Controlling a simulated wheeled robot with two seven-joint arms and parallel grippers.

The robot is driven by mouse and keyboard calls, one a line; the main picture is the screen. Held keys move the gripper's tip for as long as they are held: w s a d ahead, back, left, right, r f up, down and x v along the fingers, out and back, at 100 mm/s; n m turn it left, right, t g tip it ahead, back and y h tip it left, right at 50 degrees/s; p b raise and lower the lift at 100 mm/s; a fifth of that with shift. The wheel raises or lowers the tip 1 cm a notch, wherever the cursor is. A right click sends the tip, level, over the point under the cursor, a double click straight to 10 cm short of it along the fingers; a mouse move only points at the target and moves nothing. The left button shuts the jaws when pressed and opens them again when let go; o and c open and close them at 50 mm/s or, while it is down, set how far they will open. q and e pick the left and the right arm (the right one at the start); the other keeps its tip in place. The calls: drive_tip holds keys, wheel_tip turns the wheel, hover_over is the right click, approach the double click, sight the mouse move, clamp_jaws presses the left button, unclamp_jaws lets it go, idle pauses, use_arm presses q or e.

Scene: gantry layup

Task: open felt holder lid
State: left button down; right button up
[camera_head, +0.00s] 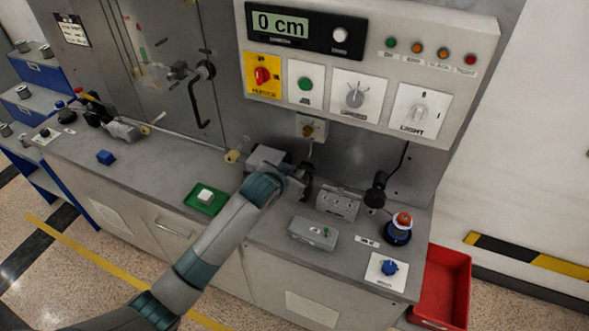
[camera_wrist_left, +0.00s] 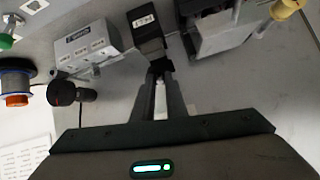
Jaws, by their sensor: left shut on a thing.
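The felt holder (camera_wrist_left: 148,42) is a small dark block with a white label on its top, seen at the top middle of the left wrist view. My left gripper (camera_wrist_left: 158,72) is shut on the near edge of its lid, with both fingers close together there. In the head view my left gripper (camera_head: 300,183) is at the back of the bench, and my own wrist hides much of the holder. How far the lid is raised cannot be told. My right gripper is not in view.
A grey slotted box (camera_head: 338,203) stands just right of the gripper, and a grey block (camera_head: 266,157) stands just left.

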use_arm(q)
drive_tip(key=shift+r, duration=0.1)
idle(0.4)
drive_tip(key=c, duration=1.8)
unclamp_jaws()
drive_tip(key=shift+w, duration=0.1)
drive_tip(key=shift+o, duration=0.2)
drive_tip(key=b+v, duration=0.4)
drive_tip(key=v, duration=1.3)
drive_tip(key=shift+r, duration=0.1)
drive_tip(key=shift+c, duration=0.7)
